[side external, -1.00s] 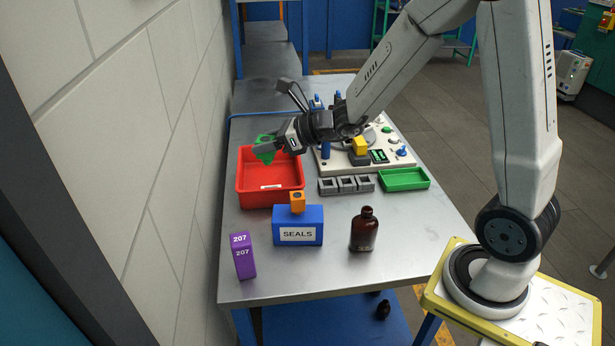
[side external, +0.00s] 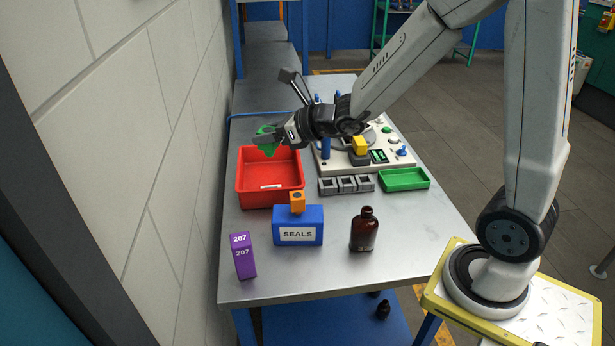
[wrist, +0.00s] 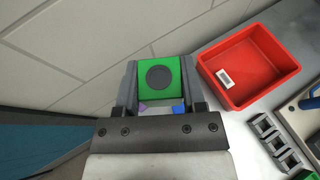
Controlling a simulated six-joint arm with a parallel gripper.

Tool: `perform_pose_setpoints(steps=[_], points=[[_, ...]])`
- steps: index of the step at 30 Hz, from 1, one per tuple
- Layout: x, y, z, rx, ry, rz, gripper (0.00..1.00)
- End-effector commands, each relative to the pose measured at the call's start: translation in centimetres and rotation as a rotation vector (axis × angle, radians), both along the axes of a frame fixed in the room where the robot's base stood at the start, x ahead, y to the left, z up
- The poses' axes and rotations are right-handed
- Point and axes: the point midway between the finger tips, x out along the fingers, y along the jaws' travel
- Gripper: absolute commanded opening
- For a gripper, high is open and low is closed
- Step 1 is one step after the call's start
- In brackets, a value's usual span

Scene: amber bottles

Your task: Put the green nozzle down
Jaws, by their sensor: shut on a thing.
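The green nozzle (side external: 268,142) is held between the fingers of my gripper (side external: 270,139), above the far part of the red bin (side external: 270,197) in the side view. In the wrist view the nozzle (wrist: 160,76) shows as a green square face with a dark round spot, clamped between the two fingers of my gripper (wrist: 160,82). The red bin (wrist: 250,68) lies to the right of the nozzle there. The nozzle's lower part is hidden in the wrist view. The bin looks empty apart from a white label.
A blue SEALS box (side external: 298,222) with an orange piece (side external: 297,203) on top, a purple box (side external: 243,256) and an amber bottle (side external: 364,230) stand in front. Grey holders (side external: 346,184) and a green tray (side external: 404,179) lie right of the bin.

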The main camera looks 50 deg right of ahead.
Motion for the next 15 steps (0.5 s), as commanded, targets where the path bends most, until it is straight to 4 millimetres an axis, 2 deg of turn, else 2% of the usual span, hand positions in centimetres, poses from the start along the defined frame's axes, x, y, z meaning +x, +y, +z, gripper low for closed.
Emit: perform_pose_setpoints(steps=[15], points=[[0.68, -0.80, -0.16, 0.001, -0.001, 0.022, 0.00]])
